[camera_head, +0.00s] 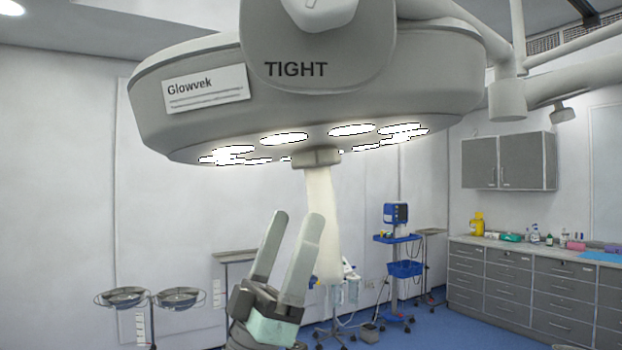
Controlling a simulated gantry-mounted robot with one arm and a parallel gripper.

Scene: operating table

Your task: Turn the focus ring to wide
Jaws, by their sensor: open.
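A large round grey surgical lamp (440,75) hangs overhead, its lit lenses facing down. The word TIGHT is printed on a grey housing (350,88) on its near side. A pale knob-like part (322,16) with a small dark mark sits above that housing, cut off by the top edge. A short grey block (316,158) sticks out below the lamp's centre. I cannot tell for sure which part is the focus ring. My gripper (296,217) points up below the lamp, with its two fingers apart and nothing between them. In the picture, it sits below the block, not touching it.
Lamp arms (508,95) run along the upper right. Two basins on a stand (150,299), a blue equipment trolley (398,240) and a grey counter (530,280) stand farther back.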

